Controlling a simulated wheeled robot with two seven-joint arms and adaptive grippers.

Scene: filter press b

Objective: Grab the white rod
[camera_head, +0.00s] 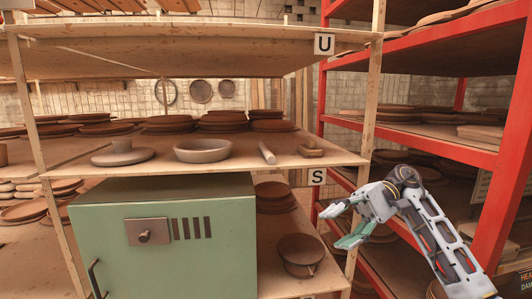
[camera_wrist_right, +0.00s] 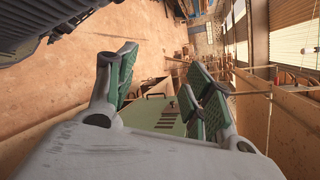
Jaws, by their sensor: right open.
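A pale, whitish rod (camera_head: 267,153) lies on the upper wooden shelf board (camera_head: 330,158), between a grey shallow bowl and a small brown wooden piece. My right gripper (camera_head: 337,227) is open and empty, with green pads on its fingers. In the head view it is below and to the right of the rod, in front of the right shelf post, and apart from the rod. In the right wrist view the spread fingers (camera_wrist_right: 165,80) show nothing between them that is held. I cannot make out the rod there. My left gripper is out of view.
A green metal cabinet (camera_head: 170,255) stands under the board, and shows in the wrist view (camera_wrist_right: 160,114). The wooden piece (camera_head: 311,152) is close right. A red rack (camera_head: 505,170) stands at right.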

